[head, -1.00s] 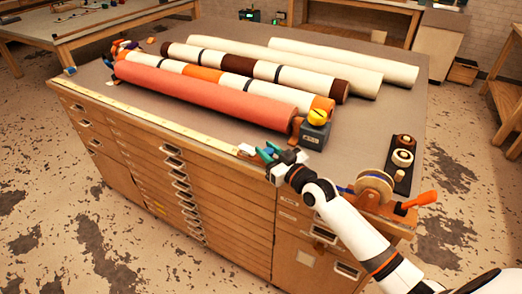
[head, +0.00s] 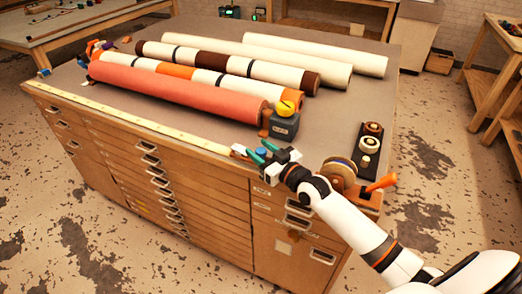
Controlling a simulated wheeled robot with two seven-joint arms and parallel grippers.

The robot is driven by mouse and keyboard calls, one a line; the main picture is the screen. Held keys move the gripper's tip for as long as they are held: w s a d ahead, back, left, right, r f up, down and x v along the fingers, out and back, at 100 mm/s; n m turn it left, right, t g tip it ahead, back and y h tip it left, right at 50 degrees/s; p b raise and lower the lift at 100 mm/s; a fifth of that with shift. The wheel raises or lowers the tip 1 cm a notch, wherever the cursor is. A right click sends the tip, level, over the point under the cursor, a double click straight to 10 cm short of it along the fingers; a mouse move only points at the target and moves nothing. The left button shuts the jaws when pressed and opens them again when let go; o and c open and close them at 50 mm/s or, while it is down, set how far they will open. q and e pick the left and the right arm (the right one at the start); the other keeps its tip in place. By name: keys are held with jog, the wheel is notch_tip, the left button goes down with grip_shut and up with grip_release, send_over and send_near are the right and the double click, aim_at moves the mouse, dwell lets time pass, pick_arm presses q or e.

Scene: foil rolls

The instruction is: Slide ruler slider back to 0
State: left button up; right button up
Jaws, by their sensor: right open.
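The pale yellow ruler (head: 140,115) runs along the front edge of the cabinet top. A small pale block with some orange (head: 240,150), which looks like the slider, sits near the ruler's right end. My right gripper (head: 262,152) is open, its teal fingertips just right of this block at the front edge. Whether a finger touches the block I cannot tell. The ruler's marks are too small to read. My left gripper is not in view.
A coral roll (head: 180,90) lies behind the ruler, with several pale and striped rolls beyond. A dark grey block with a yellow top (head: 284,127) stands behind my gripper. A tape dispenser (head: 340,172) with an orange handle (head: 381,182) stands at the right corner.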

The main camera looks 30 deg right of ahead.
notch_tip(320, 180, up, 10)
dwell(0.7)
jog(key=s+a+f+m+h, duration=0.1)
jog(key=s+f+m+h, duration=0.5)
jog(key=s+f, duration=0.4)
jog(key=shift+n+h, duration=0.6)
jog(key=shift+n, duration=0.1)
jog(key=w, duration=0.8)
jog(key=w+d, duration=0.1)
jog(key=w, duration=0.2)
jog(key=shift+w+d+f+p, duration=0.1)
jog(key=shift+w+p, duration=0.2)
jog(key=shift+w, duration=0.1)
